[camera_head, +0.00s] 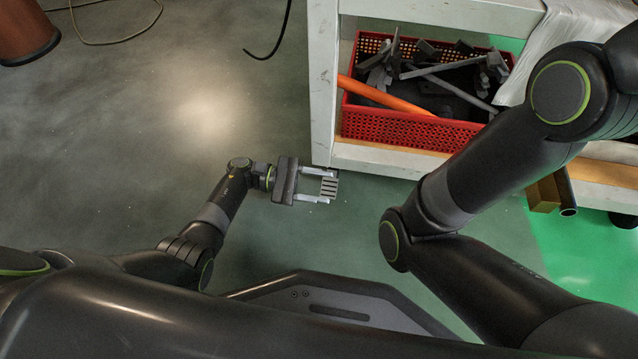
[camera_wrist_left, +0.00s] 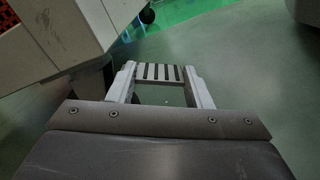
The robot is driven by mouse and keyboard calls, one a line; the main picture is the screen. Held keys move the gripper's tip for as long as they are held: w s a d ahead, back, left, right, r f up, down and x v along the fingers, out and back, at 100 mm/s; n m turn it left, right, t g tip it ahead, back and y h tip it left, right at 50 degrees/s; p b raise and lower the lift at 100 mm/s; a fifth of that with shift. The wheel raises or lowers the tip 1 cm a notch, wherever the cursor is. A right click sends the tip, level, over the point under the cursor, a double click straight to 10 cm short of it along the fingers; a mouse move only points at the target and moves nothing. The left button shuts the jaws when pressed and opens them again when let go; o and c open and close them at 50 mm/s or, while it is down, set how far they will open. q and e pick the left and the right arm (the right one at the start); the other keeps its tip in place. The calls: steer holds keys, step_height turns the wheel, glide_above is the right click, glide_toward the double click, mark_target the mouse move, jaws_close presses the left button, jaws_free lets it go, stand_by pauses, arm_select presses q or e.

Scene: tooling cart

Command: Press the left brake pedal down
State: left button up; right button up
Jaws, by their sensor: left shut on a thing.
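The left brake pedal (camera_head: 329,188) is a small ridged plate low beside the foot of the white cart. It also shows in the left wrist view (camera_wrist_left: 160,72) as a pale plate with dark stripes. My left gripper (camera_head: 324,187) is shut on the pedal, with one pale finger along each side of it. In the left wrist view my left gripper (camera_wrist_left: 161,76) has the pedal between its fingertips. How far down the pedal stands is hard to tell. My right arm crosses the right of the head view, but its gripper is out of view.
The white cart frame (camera_head: 322,80) stands just beyond the pedal. A red crate (camera_head: 410,128) of dark metal parts and an orange bar (camera_head: 388,97) sits on its lower shelf. A black caster (camera_head: 622,219) shows at right. The floor left of the cart is mostly clear.

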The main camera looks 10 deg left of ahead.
arm_select(q)
steer(key=o, duration=0.7)
steer(key=shift+a, duration=0.55)
steer(key=a, duration=1.6)
steer(key=shift+a, duration=0.2)
